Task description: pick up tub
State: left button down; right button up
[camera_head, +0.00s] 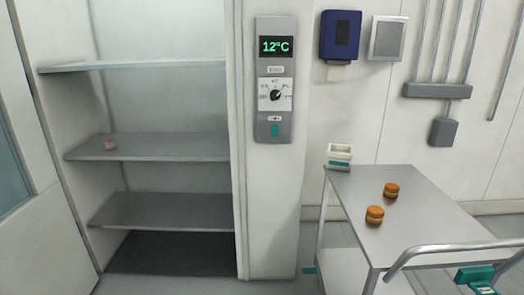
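A small white tub (340,152) stands upright at the back left corner of the metal cart (410,210). It looks open at the top, and a teal band shows at its lower part. Its inside is too small to make out. Neither of my grippers is in view, and nothing touches the tub except the cart top under it.
Two small round orange-brown filled pieces, one nearer (375,215) and one farther (391,190), sit on the cart. A rail handle (440,247) crosses its front right.

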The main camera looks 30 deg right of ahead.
aim_at(340, 156)
jog(key=i+z, duration=0.3)
jog(key=i, duration=0.3)
jog(key=i+j+z, duration=0.3)
jog(key=i, duration=0.25)
jog(key=i+z, duration=0.45)
jog(key=i+j+z, duration=0.25)
jog(key=z, duration=0.2)
jog(key=i, duration=0.15)
